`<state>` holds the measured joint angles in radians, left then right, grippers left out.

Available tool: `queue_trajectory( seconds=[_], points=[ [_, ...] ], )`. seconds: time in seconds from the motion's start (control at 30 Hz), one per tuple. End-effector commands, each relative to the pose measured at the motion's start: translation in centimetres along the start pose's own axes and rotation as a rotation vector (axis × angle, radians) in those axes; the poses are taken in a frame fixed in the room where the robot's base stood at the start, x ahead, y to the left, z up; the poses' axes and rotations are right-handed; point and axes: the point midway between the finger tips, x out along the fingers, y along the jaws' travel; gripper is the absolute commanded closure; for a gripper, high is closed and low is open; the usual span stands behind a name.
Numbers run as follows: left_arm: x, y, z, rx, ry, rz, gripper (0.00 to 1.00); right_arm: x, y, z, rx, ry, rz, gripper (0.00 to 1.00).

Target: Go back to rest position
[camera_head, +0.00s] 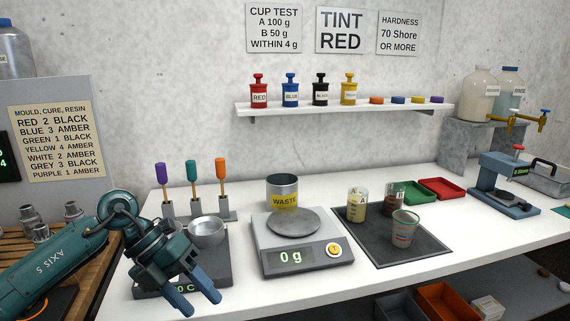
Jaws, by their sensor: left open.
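My left gripper (199,298) comes in from the left with a teal arm. Its two blue fingers point down to the right and stand apart, with nothing between them. It is in front of a dark hotplate (213,272) at the table's front left and hides part of it. A grey metal pot (207,231) stands on the hotplate just behind the gripper. My right gripper is not in view.
A scale (303,257) reading 0 g stands mid-table, with a WASTE tin (283,191) behind it. A dark mat (383,246) holds several cups. Upright coloured-handled tools (191,178) stand behind the pot. A hardness tester (506,185) is at right.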

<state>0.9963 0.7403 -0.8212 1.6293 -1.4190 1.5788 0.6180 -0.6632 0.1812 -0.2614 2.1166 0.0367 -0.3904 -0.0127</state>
Motion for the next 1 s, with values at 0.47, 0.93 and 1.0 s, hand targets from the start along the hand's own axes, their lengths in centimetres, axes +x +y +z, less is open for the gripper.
queue_trajectory(
  seconds=[0.47, 0.93, 1.0],
  points=[
    [6.4, -12.1, -2.5, -0.517, -0.178, -1.341, 0.47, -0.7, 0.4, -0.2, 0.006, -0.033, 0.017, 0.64],
    [16.8, 7.7, -10.1, -2.045, -0.633, -1.411, 0.47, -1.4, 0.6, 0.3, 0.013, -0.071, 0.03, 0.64],
    [18.4, 9.2, -12.4, -2.184, -0.647, -1.34, 0.47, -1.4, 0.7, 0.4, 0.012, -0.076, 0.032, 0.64]
  ],
)
